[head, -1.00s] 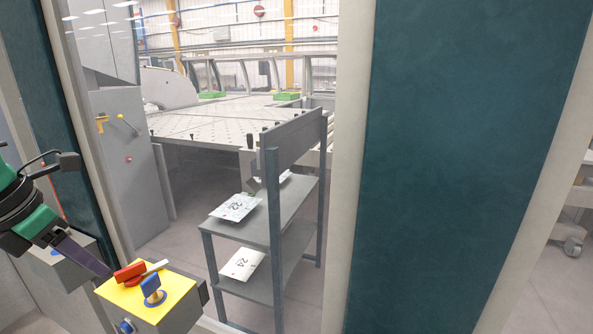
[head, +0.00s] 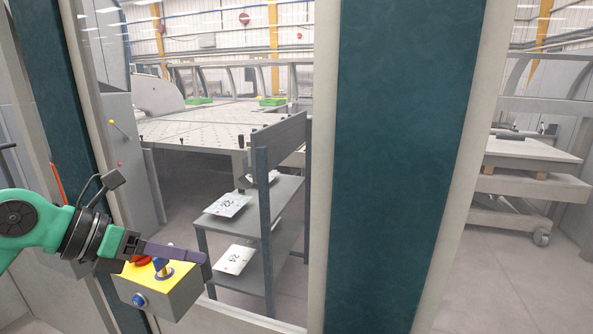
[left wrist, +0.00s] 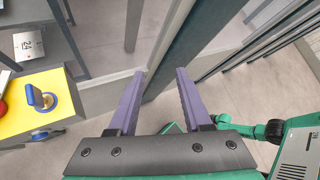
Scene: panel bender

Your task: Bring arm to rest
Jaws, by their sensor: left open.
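My left arm comes in from the left in the head view. Its gripper (head: 205,264) is just above and in front of the yellow-topped control box (head: 178,302), its fingers partly hiding the top. In the left wrist view the two purple fingers (left wrist: 160,74) are apart with nothing between them. The box carries a red switch (head: 138,261), partly hidden by the gripper, and a blue key-like switch (head: 163,268). In the left wrist view the blue switch (left wrist: 40,98) is left of the fingers, clear of them. My right gripper is not in view.
Behind the box stands a grey shelf rack (head: 262,205) with numbered sheets (head: 229,204). A perforated machine table (head: 200,125) is beyond. A dark green panel (head: 392,170) with pale posts stands right of the rack. Open floor (head: 500,285) shows at the right.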

